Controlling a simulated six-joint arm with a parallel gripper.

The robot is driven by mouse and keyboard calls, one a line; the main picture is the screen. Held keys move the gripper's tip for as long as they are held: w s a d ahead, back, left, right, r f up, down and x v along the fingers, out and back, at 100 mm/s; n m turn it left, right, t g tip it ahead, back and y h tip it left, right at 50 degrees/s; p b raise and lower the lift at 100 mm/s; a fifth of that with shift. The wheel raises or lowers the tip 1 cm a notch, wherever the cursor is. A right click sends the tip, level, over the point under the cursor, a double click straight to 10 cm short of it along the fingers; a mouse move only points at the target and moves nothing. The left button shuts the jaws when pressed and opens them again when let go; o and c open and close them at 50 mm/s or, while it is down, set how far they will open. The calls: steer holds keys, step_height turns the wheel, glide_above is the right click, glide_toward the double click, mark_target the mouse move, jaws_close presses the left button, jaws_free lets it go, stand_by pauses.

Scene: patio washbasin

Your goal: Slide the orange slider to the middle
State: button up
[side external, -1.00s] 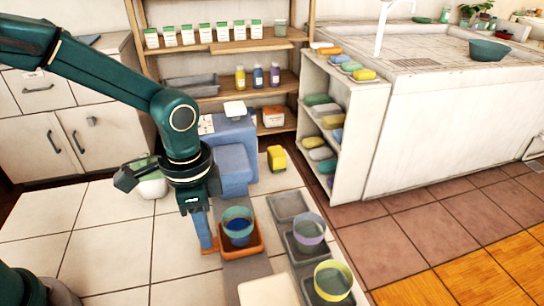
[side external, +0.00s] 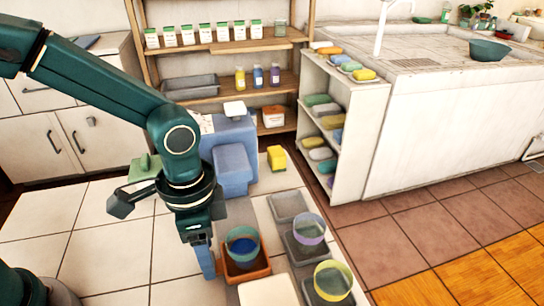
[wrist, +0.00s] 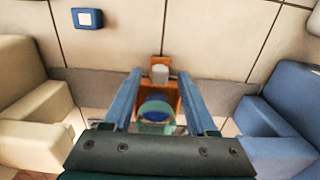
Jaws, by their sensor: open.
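The orange slider (side external: 262,276) is a square tray on a grey rail, carrying a teal-rimmed cup (side external: 243,246) with blue inside. In the side view it sits nearer the cream block (side external: 268,293) than the blue block (side external: 232,172). The wrist view shows the slider (wrist: 175,97) with a pale upright peg (wrist: 160,74) beyond the cup (wrist: 157,110). My gripper (wrist: 157,88) is open, its blue fingers on either side of the slider; contact is unclear. In the side view one finger (side external: 206,262) shows left of the slider.
Right of the rail, grey trays hold a purple-rimmed cup (side external: 308,229) and a yellow-rimmed cup (side external: 333,281). A yellow block (side external: 276,158) stands behind. A white shelf of sponges (side external: 343,140) stands right. Pale floor tiles lie open on the left.

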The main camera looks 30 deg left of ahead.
steer(key=shift+r, duration=2.6)
steer(key=shift+w+a, duration=0.1)
steer(key=a+r+n+t, duration=0.2)
steer(key=a+r, duration=0.1)
steer(key=r, duration=0.2)
steer(key=s+a+r+n+t, duration=0.2)
steer(key=s+a+n+t, duration=0.1)
steer(key=s+a+n, duration=0.4)
steer(key=shift+a+t, duration=0.3)
steer(key=shift+a, duration=0.45)
